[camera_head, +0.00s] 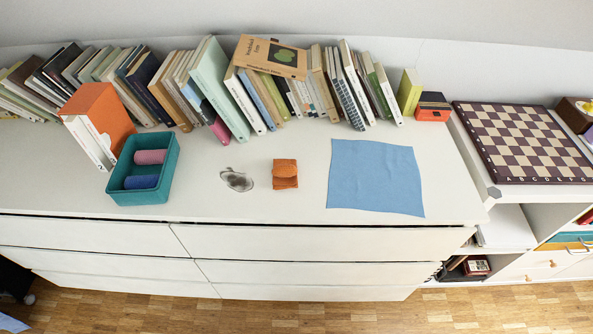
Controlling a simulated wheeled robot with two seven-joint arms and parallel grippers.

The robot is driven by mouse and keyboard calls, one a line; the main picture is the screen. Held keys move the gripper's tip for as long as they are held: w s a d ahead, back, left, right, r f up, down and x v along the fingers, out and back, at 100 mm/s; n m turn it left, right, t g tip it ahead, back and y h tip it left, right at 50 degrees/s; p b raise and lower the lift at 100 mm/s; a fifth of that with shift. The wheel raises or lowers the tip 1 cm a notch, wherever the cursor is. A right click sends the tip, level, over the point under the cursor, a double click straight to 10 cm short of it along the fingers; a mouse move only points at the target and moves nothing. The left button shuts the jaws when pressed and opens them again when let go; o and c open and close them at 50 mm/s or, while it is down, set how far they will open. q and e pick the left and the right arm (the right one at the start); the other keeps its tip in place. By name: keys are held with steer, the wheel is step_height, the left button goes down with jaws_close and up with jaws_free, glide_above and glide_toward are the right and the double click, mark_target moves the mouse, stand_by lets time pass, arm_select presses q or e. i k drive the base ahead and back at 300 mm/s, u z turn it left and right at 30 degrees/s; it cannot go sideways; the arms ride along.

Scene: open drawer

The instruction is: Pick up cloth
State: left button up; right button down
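A blue cloth (374,178) lies flat and spread out on the right part of the white dresser top (300,210). Its lower right corner reaches close to the dresser's front edge. Nothing lies on the cloth. Neither of my grippers shows in the head view.
An orange wallet-like item (285,174) and a shiny grey object (236,180) lie left of the cloth. A teal box (165,185) with two rolls stands farther left, by an orange and white file box (110,120). Books (210,75) line the back. A chessboard (520,140) is at the right.

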mark_target(284, 172)
steer(key=z, duration=2.2)
steer(key=k, duration=0.45)
steer(key=u, duration=1.15)
